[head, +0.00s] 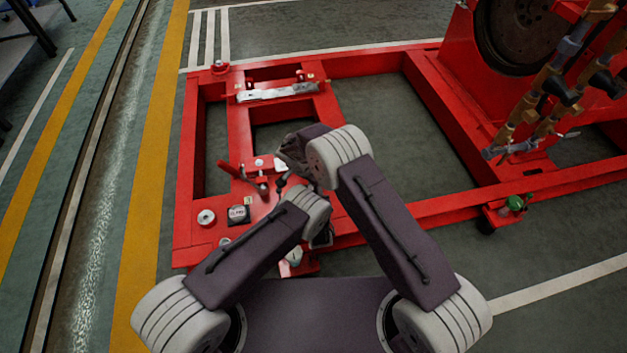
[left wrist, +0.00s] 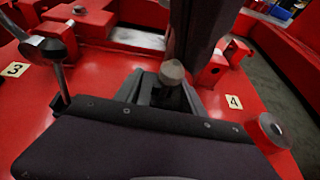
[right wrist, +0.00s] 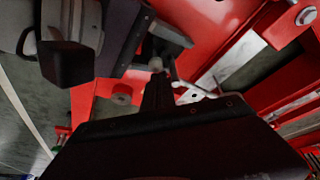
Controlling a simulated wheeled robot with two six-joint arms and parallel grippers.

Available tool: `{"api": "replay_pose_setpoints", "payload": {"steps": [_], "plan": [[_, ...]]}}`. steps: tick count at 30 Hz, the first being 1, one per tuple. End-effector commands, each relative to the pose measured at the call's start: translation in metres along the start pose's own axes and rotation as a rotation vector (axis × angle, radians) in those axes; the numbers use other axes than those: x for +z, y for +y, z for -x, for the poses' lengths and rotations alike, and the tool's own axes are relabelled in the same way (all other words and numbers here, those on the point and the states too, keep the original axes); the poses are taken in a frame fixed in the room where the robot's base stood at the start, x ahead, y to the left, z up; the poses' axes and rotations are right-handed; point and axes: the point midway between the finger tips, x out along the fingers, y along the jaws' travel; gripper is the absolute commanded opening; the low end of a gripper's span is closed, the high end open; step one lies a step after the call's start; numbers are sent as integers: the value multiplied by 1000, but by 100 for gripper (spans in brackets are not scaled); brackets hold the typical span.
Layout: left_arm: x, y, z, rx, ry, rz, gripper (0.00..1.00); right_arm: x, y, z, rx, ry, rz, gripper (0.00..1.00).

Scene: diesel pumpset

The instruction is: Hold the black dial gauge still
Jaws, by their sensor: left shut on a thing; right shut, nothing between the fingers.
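A small dark boxy instrument with a pale face (head: 238,214) sits on the red frame in the head view; I cannot tell if it is the black dial gauge. My left gripper (head: 281,184) is low over the frame, right of this instrument. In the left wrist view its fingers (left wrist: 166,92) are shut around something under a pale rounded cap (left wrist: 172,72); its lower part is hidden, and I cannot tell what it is. My right gripper (right wrist: 157,88) is shut and empty in the right wrist view, close to a pale knob (right wrist: 155,64). My arm hides its tips in the head view.
A round white-topped fitting (head: 206,217) stands left of the instrument. A black-knobbed lever (left wrist: 53,50) rises beside label 3 (left wrist: 15,69); label 4 (left wrist: 234,102) is opposite. A red cylinder (left wrist: 272,130) stands at right. Open floor (head: 385,120) lies inside the frame.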

Motion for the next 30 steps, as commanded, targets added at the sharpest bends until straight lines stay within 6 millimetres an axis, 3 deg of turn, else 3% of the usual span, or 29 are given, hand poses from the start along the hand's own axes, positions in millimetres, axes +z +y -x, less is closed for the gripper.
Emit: {"api": "replay_pose_setpoints", "payload": {"steps": [7, 17, 20, 24, 30], "plan": [[0, 0, 0, -1, -1, 1, 0, -4, 0, 11, 0, 0, -2, 0], [0, 0, 0, -1, -1, 1, 0, -6, 0, 12, 0, -1, -1, 0], [0, 0, 0, -1, -1, 1, 0, -14, 1, 8, 1, -1, -4, 0], [0, 0, 0, -1, -1, 1, 0, -42, 1, -2, 0, 0, -7, 0], [0, 0, 0, 0, 0, 0, 0, -44, 0, 48, -4, 1, -1, 0]]}}
